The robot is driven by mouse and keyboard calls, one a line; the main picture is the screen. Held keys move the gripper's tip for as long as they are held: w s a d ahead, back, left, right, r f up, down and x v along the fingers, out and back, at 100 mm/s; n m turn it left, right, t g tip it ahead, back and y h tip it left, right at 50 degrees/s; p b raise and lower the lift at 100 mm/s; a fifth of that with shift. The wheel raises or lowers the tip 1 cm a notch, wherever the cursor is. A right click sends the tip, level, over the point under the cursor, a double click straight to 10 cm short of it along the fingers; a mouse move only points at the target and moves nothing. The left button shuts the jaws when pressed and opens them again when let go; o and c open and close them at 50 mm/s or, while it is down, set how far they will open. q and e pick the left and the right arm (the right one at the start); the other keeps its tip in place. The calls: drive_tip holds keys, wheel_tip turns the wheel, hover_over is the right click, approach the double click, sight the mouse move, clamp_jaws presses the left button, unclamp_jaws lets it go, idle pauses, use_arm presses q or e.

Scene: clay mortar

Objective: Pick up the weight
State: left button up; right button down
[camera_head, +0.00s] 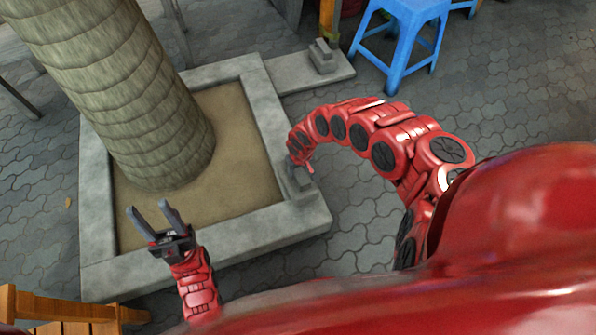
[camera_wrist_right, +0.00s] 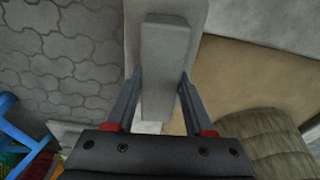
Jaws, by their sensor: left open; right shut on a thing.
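A grey block-shaped weight (camera_head: 298,184) sits at the right side of the stone planter's rim in the head view, partly hidden by my right gripper (camera_head: 301,168). My left gripper (camera_head: 153,221) is open and empty above the planter's front left.
The square stone planter (camera_head: 263,110) holds sand and a thick trunk (camera_head: 120,90). A similar grey stepped weight (camera_head: 322,56) stands on a stone slab beyond. A blue stool (camera_head: 405,40) is at the back, and wooden furniture (camera_head: 60,308) at the lower left. Paving is clear at right.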

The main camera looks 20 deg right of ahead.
drive_tip(key=shift+s+r, duration=0.2)
drive_tip(key=shift+s, duration=0.15)
drive_tip(key=s, duration=0.2)
drive_tip(key=s+p, duration=0.1)
drive_tip(key=s, duration=0.1)
drive_tip(key=s+p, duration=0.1)
drive_tip(key=s, duration=0.2)
drive_tip(key=shift+d+r, duration=0.15)
drive_tip(key=shift+r, duration=0.15)
drive_tip(key=s+p, duration=0.7)
drive_tip(key=p, duration=0.1)
drive_tip(key=shift+s+r, duration=0.35)
